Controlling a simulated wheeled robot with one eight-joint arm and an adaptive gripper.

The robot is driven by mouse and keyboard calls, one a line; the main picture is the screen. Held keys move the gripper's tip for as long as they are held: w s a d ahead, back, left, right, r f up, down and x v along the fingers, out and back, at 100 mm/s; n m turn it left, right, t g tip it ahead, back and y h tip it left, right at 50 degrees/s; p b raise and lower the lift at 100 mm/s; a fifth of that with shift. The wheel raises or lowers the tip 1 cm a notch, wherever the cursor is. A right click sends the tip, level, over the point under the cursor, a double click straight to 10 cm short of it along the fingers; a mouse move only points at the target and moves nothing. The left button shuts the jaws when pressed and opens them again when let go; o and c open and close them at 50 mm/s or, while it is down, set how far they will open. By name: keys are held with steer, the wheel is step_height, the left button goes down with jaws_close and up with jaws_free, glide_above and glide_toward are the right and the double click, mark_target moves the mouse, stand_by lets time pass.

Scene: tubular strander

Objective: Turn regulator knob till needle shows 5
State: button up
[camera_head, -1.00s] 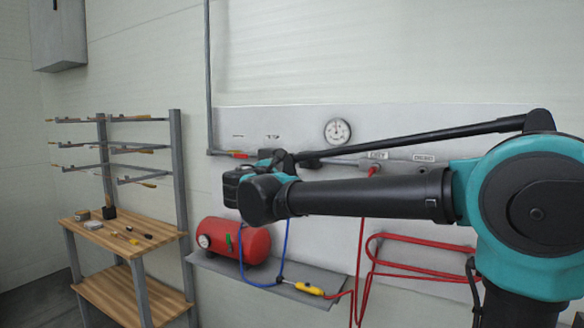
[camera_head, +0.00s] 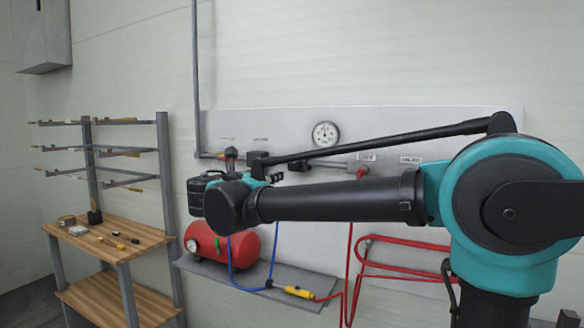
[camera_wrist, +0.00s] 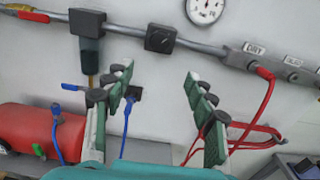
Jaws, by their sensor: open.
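A round white pressure gauge (camera_head: 326,134) is on the grey wall panel; its needle is too small to read. In the wrist view the gauge (camera_wrist: 205,9) is cut by the top edge. A black square block with a round face, apparently the regulator knob (camera_wrist: 160,39), sits on the grey pipe, left of and below the gauge. My gripper (camera_wrist: 160,82) is open and empty, its green fingers spread below the block and apart from it.
A black filter (camera_wrist: 88,24) hangs from the pipe left of the block. A red hose (camera_wrist: 265,85) leaves the outlet marked DRY. A red tank (camera_head: 235,245) and a yellow-handled tool (camera_head: 299,292) are on the shelf below. A wooden workbench (camera_head: 110,246) stands at left.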

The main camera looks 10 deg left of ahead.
steer(key=x, duration=1.6)
steer(key=shift+w, duration=0.35)
steer(key=shift+d, duration=0.1)
steer(key=c, duration=1.2)
steer(key=shift+o, duration=0.2)
steer(key=shift+m, duration=0.7)
steer(key=o, duration=1.2)
steer(key=shift+c, duration=0.2)
steer(key=shift+s, duration=0.15)
